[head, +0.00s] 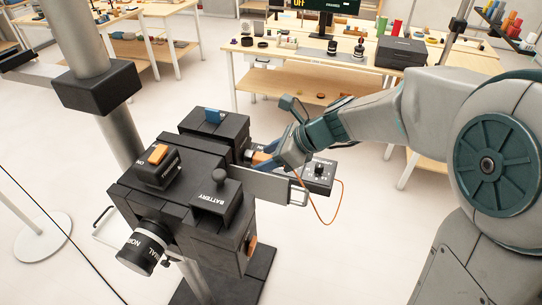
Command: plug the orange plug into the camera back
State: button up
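The camera (195,185) is a large dark body on a stand at centre left, with labelled boxes on it and a lens at its lower front. My gripper (270,156) is behind the camera, its blue fingers reaching to the camera back. The orange plug (262,157) shows at the fingertips, and the fingers appear shut on it. The plug's tip is close to the camera back; whether it touches or sits in a socket is hidden. A thin orange cable (340,203) loops down below my gripper to the right.
A dark control box (318,172) with knobs juts out right of the camera, beside a grey side plate (262,184). A grey post (122,130) stands at left. Workbenches (285,72) with props line the back. The floor at right is clear.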

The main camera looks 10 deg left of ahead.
jog(key=shift+d, duration=0.15)
jog(key=shift+d+r, duration=0.4)
jog(key=b+v, duration=0.1)
jog(key=v, duration=1.1)
jog(key=shift+d+r, duration=0.2)
jog(key=shift+s, duration=0.1)
jog(key=s+d+f+n+t+h, duration=0.1)
jog(key=s+d+f+n+h, duration=0.3)
jog(key=d+n, duration=0.5)
jog(key=s+d+f+n+t+h+b, duration=0.1)
jog(key=s+d+f+n+t+h, duration=0.1)
jog(key=s+d+f+n+h, duration=0.3)
jog(key=shift+s+d+f+n, duration=0.45)
jog(key=shift+s+d+n, duration=1.6)
jog(key=shift+n, duration=0.35)
